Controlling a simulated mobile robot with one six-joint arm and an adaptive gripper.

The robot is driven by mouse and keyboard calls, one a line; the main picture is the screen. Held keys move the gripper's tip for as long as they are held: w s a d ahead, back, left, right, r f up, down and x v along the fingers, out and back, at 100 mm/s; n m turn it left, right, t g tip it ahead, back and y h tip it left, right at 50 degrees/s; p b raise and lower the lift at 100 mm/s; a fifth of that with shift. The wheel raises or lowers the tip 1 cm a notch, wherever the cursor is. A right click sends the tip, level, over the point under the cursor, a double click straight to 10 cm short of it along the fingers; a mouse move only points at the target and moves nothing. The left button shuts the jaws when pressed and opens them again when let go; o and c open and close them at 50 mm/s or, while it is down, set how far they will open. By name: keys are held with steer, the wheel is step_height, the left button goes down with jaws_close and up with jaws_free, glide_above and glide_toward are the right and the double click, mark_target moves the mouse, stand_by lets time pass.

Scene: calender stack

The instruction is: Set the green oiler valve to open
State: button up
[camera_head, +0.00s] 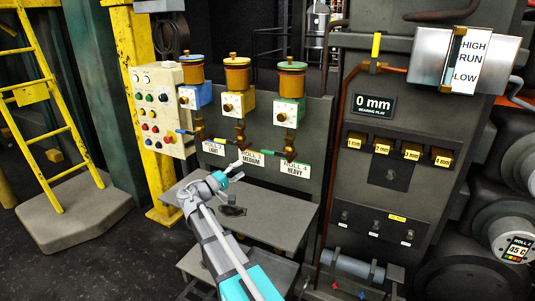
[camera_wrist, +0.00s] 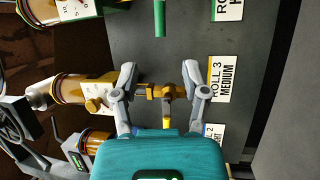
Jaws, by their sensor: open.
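The green oiler (camera_head: 288,112) hangs at the right of three oilers, above the ROLL 4 HEAVY label (camera_head: 295,168). Its brass valve (camera_head: 289,146) has a green lever (camera_head: 268,152) that points left, roughly level. In the wrist view the green lever (camera_wrist: 159,18) shows at the top edge; its valve body is out of frame. My gripper (camera_head: 238,170) is open and empty, low and left of the green valve in the head view. In the wrist view my gripper (camera_wrist: 160,74) faces the middle oiler's brass valve (camera_wrist: 155,92), which appears between the fingers; contact cannot be told.
The middle oiler (camera_head: 238,104) has a yellow lever (camera_wrist: 166,127) close to my fingers. The blue oiler (camera_head: 193,97) is further left. A grey shelf (camera_head: 285,225) lies below the valves. A control box (camera_head: 158,108) stands left, a grey machine column (camera_head: 345,200) right.

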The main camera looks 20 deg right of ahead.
mark_target(266, 153)
steer(key=p+x, duration=0.2)
steer(key=x, duration=1.1)
steer(key=shift+d, duration=0.3)
jaws_close()
steer(key=shift+a, duration=0.25)
steer(key=shift+d+f, duration=0.15)
steer(key=shift+d, duration=0.2)
